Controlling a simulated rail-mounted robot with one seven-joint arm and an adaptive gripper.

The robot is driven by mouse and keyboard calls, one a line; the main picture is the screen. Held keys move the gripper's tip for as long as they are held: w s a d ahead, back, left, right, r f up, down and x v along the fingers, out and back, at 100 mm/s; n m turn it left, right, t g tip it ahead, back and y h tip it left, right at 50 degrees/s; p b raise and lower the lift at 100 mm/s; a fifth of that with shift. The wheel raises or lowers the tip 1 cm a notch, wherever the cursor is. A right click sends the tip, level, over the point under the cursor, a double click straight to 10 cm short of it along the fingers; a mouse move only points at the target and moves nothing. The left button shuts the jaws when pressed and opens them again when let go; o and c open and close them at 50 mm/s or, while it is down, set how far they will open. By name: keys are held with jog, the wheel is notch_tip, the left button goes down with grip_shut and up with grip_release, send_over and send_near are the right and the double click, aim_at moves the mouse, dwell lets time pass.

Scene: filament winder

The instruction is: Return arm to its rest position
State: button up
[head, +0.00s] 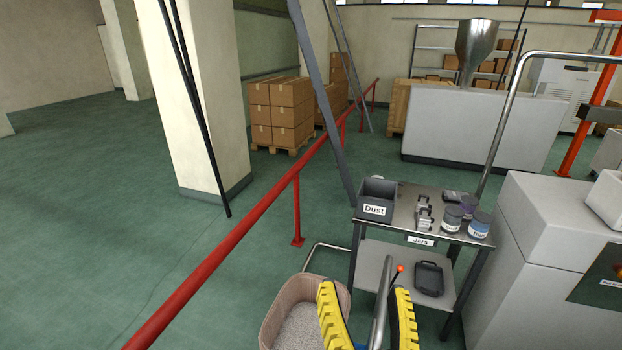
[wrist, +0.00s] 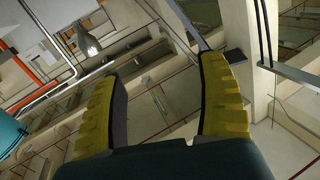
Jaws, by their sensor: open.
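My gripper (head: 366,300) shows at the bottom middle of the head view, with two yellow ribbed fingers pointing up and spread apart. In the wrist view the same gripper (wrist: 163,82) is open with nothing between its fingers. The wrist view is tilted and looks out across the hall, with a metal hopper (wrist: 88,43) at the upper left. The rest of my arm is out of view below the head picture.
A steel cart (head: 410,197) with a grey Dust bin (head: 375,198), dark jars (head: 452,218) and small metal parts stands beyond my gripper. A pinkish tub (head: 280,308) is at its left. A red rail (head: 240,245) crosses the floor. A grey machine (head: 540,235) stands right.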

jog(key=s+r+n+t, duration=0.1)
jog(key=s+r+t, duration=0.4)
jog(key=r, duration=0.4)
notch_tip(320, 180, up, 23)
jog(key=p, duration=2.2)
jog(key=shift+s+d+f+g, duration=0.2)
jog(key=shift+s+g, duration=0.2)
